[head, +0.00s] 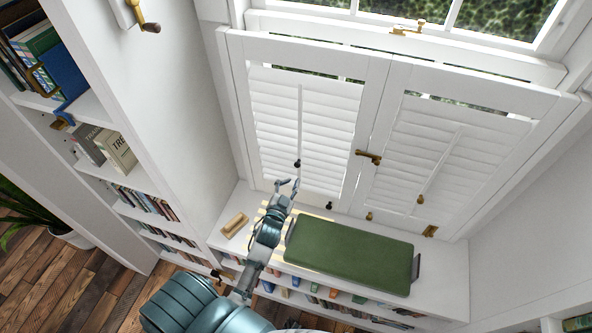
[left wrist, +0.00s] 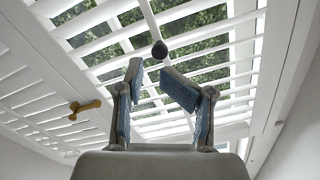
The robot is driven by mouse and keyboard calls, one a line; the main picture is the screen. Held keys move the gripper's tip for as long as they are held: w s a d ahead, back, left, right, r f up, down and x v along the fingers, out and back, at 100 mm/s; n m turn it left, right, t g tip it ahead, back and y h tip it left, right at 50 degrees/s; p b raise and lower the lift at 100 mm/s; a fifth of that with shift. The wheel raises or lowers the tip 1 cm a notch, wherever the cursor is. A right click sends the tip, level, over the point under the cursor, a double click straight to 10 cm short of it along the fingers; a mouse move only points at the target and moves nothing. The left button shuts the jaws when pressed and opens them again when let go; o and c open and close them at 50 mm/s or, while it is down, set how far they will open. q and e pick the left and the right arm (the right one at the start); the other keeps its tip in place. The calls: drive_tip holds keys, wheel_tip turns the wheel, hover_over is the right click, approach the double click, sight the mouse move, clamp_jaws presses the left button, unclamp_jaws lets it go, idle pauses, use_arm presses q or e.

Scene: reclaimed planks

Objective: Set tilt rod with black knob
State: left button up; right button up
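The white tilt rod (head: 300,120) runs down the middle of the left shutter panel, with a black knob (head: 297,163) at its lower end. My left gripper (head: 287,184) is just below the knob in the head view, open and apart from it. In the left wrist view the black knob (left wrist: 159,49) shows beyond and between the two spread fingertips (left wrist: 156,82), with nothing between them. The right panel has its own rod (head: 440,165) with a brass knob (head: 420,199). My right gripper is not in view.
A green cushion (head: 348,254) lies on the white window bench below the shutters. A wooden block (head: 234,225) sits at the bench's left end. A brass latch (head: 369,157) stands out between the panels. Bookshelves (head: 95,150) stand on the left.

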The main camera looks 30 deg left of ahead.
use_arm(q)
drive_tip(key=s, duration=0.2)
drive_tip(key=shift+s+f, duration=0.1)
drive_tip(key=shift+s, duration=0.25)
drive_tip(key=shift+d, duration=0.2)
